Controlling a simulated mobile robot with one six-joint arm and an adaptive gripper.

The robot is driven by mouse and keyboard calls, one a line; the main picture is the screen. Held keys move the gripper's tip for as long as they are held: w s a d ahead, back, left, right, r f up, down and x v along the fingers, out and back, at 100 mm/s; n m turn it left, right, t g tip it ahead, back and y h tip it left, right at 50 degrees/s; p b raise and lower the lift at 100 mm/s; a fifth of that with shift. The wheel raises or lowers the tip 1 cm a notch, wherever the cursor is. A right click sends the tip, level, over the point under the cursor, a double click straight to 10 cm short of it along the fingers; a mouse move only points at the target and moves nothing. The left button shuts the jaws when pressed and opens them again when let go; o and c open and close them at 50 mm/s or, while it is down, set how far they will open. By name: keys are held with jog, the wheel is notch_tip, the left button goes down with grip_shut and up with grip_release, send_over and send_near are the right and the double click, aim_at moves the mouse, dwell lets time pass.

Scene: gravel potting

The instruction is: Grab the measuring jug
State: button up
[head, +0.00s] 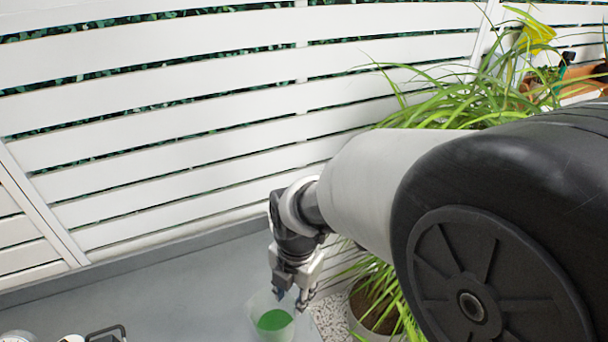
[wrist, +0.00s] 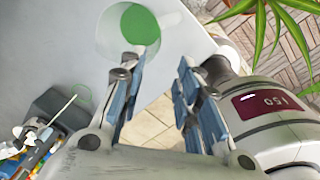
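A clear, see-through cup-shaped vessel with green inside, which I take for the measuring jug (head: 273,321), stands on the grey surface at the bottom of the head view.
A white slatted fence (head: 180,110) runs behind. Small items, including a black-framed one (head: 106,333), lie at the lower left. The grey surface (head: 170,285) left of the jug is clear.

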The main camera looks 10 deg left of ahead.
aim_at(291, 324)
jog(key=f+b, duration=0.1)
jog(key=f, duration=0.2)
jog(key=f+b, duration=0.1)
jog(key=f, duration=0.3)
jog(key=f+b, duration=0.1)
jog(key=f, duration=0.3)
jog(key=shift+w+a+f, duration=0.2)
jog(key=shift+a, duration=0.1)
jog(key=shift+w+a+f+b, duration=0.15)
jog(key=shift+f+b, duration=0.45)
jog(key=shift+f, duration=0.85)
jog(key=shift+a+f+b, duration=0.15)
jog(key=shift+f+b, duration=0.4)
jog(key=shift+f, duration=0.9)
jog(key=shift+r, duration=0.1)
grip_shut()
